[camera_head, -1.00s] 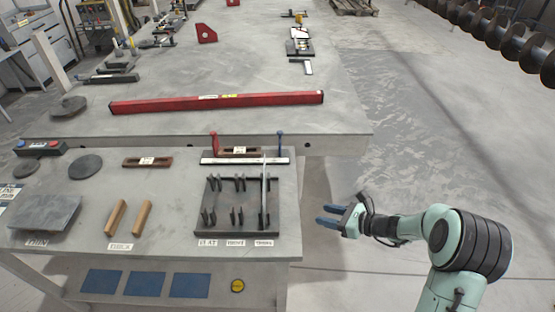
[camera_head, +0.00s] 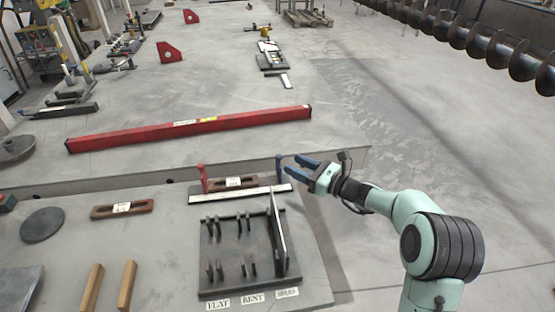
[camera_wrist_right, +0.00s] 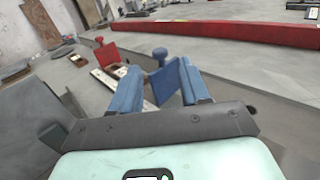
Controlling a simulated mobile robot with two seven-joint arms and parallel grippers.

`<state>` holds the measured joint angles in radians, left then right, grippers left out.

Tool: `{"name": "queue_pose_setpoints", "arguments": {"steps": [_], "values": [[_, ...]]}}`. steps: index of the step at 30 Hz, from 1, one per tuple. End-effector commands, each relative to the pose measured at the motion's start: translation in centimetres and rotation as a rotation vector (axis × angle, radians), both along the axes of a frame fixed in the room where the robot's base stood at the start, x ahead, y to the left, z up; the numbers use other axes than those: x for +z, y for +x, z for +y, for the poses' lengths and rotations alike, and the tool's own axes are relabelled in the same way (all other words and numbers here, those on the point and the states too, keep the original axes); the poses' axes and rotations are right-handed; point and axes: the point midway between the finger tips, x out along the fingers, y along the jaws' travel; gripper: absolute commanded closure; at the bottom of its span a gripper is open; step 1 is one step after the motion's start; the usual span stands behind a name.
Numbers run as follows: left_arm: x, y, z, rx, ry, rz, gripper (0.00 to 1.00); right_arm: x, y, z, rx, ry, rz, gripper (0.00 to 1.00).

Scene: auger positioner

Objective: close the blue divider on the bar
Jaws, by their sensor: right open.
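The blue divider (camera_head: 279,168) stands upright at the right end of the white bar (camera_head: 240,195), beside the rack. The red divider (camera_head: 203,177) stands near the bar's left end. My right gripper (camera_head: 298,166) is open, with its blue fingers just right of the blue divider and pointing left at it. In the right wrist view, the blue divider (camera_wrist_right: 163,84) shows between the two open fingers, its round knob on top. I cannot tell whether they touch it. The red divider (camera_wrist_right: 106,53) is farther off to the left there. My left gripper is not in view.
A dark rack (camera_head: 225,250) with upright plates and a tall panel stands in front of the bar. A slotted brown block (camera_head: 222,184) lies just behind the bar. A long red beam (camera_head: 160,131) lies on the table behind.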

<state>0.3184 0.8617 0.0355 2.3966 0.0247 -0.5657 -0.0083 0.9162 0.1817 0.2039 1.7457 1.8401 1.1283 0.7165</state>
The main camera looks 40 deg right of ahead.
Motion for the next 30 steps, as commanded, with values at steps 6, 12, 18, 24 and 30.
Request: {"name": "queue_pose_setpoints", "arguments": {"steps": [6,12,18,24,30], "values": [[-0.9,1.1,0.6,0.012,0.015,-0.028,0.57,-0.2,4.1,1.2,0.002,0.002,0.0,0.54],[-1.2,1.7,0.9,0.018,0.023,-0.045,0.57,-0.1,6.1,1.8,0.001,0.002,0.002,0.54],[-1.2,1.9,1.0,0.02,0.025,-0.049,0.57,0.0,6.5,1.9,-0.001,0.0,0.002,0.54],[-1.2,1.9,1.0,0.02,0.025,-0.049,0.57,0.0,6.5,1.9,-0.001,0.001,0.001,0.67],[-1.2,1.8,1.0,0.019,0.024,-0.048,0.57,-0.1,6.5,1.9,-0.001,0.0,0.002,1.0]]}}
